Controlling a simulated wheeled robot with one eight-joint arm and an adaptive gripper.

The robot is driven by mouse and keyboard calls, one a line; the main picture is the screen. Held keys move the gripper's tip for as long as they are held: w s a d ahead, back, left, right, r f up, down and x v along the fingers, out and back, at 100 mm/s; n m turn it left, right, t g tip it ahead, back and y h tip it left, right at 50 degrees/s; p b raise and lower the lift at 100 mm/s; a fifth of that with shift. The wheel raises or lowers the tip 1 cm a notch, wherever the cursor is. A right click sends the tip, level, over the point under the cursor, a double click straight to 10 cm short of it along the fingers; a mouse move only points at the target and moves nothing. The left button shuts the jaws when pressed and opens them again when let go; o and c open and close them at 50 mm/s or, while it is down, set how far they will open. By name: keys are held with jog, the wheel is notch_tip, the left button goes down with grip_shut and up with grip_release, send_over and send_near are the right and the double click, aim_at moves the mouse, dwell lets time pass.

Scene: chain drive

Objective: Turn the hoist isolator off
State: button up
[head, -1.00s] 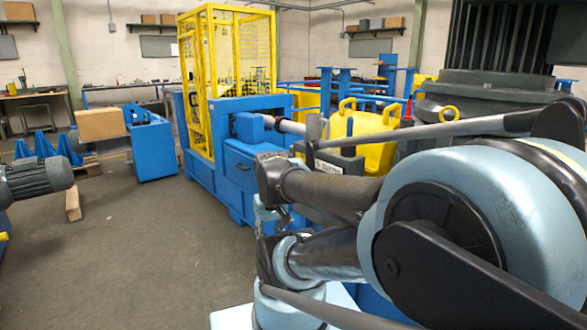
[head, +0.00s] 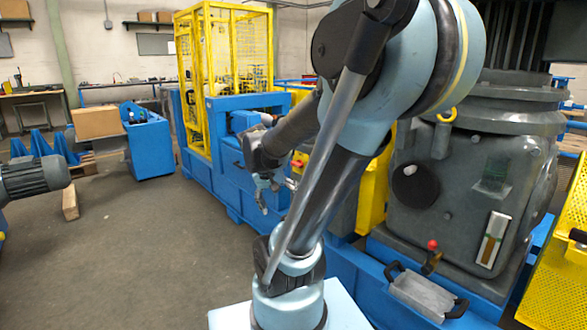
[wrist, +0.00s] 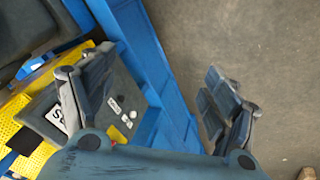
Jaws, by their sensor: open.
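My gripper (wrist: 158,68) is open and empty, its two dark fingers spread wide in the wrist view. In the head view my gripper (head: 268,197) hangs low in front of the blue machine frame. A dark grey box (wrist: 85,112) with white labels and small white round spots lies beside and partly behind the left finger in the wrist view. The label lettering is cut off and not clearly readable. A small red spot shows at the box's lower edge, mostly hidden by my gripper. I cannot tell which part is the hoist isolator. My arm covers this area in the head view.
A blue frame rail (wrist: 140,45) runs beside the box, with open floor (wrist: 225,40) to its right. A large dark machine (head: 470,185) stands at the right, with a red-knobbed lever (head: 432,244) near its base. A yellow cage (head: 225,55) stands at the back.

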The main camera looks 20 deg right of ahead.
jog(key=w+d+r+m+h, duration=0.2)
jog(key=w+d+m+h, duration=0.15)
jog(key=w, duration=0.65)
jog(key=m+t+h, duration=0.4)
jog(key=m+h, duration=0.4)
jog(key=h, duration=0.2)
send_near(294, 164)
jog(key=shift+n+y, duration=0.25)
jog(key=x, duration=0.9)
jog(key=shift+d, duration=0.4)
jog(key=shift+s, duration=0.1)
jog(key=shift+c, duration=0.2)
jog(key=shift+r, duration=0.1)
jog(key=c, duration=1)
